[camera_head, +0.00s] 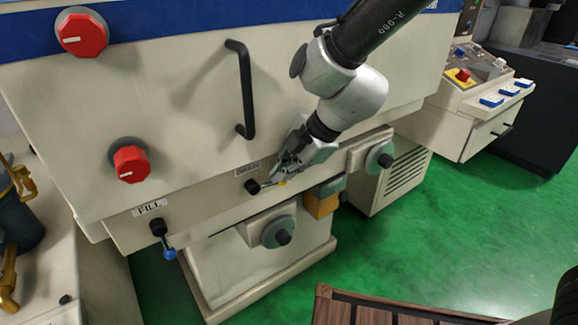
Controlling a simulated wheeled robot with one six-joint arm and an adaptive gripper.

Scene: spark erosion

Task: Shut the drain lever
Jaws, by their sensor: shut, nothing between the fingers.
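The drain lever (253,187) is on the lower front strip of the cream machine, below a small label too small to read. Its black hub shows, and a thin arm runs from it to the right, roughly level, to a yellow tip (283,183). My gripper (282,174) is shut and empty, pointing down and left right at the yellow end. The fingers partly cover the lever's arm, and I cannot tell whether they touch it.
A second lever with a blue tip (169,253) hangs under the FILL label (150,208). Two red knobs (130,163) and a black door handle (243,90) are on the front. Grey handwheels (279,232) stick out below and right. Green floor (400,245) lies open in front.

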